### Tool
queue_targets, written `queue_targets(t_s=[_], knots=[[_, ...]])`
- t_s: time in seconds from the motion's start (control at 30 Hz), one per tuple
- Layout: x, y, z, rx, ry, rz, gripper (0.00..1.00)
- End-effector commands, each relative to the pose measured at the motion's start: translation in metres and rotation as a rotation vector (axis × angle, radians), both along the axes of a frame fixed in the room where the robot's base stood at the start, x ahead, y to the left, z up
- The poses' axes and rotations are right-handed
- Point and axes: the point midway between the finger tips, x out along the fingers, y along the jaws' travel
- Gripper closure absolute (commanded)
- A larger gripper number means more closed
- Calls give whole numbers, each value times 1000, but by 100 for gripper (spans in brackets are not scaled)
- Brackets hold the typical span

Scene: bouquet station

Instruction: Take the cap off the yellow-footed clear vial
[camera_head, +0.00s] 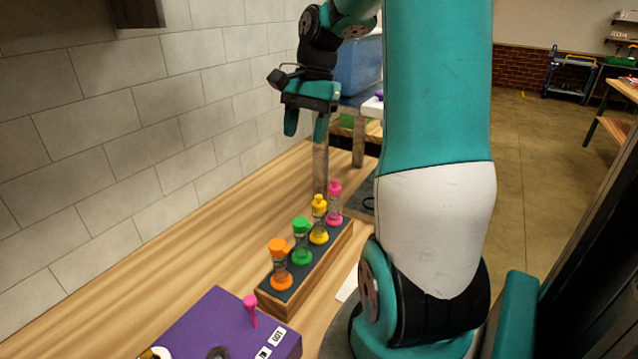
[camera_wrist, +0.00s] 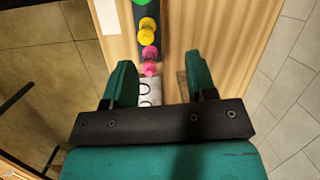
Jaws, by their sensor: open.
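The yellow-footed clear vial (camera_head: 319,221) stands upright in the rack, between the green and pink vials. Its yellow cap (camera_head: 319,201) sits on top. In the wrist view the yellow vial (camera_wrist: 146,31) shows from above, beyond the pink one. My gripper (camera_head: 306,122) is open and empty, raised above the table beyond the far end of the rack. In the wrist view its two fingers (camera_wrist: 161,70) are spread apart, with the pink vial ahead of the gap and nothing between them.
A wooden rack with a dark top (camera_head: 308,265) also holds the orange (camera_head: 279,266), green (camera_head: 301,242) and pink (camera_head: 334,204) capped vials, close together. A purple box (camera_head: 205,325) with a pink peg (camera_head: 250,310) stands in front. A tiled wall runs along the left; the wooden table between is clear.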

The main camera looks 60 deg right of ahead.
Motion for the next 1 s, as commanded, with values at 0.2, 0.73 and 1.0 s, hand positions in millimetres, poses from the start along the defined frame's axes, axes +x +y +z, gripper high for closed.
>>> queue_targets(t_s=[0.2, 0.73, 1.0], knots=[[-28, -65, 13, 19, 84, -304, 48], [-28, -41, -84, 22, 95, -328, 48], [-26, -34, -106, 20, 92, -327, 48]])
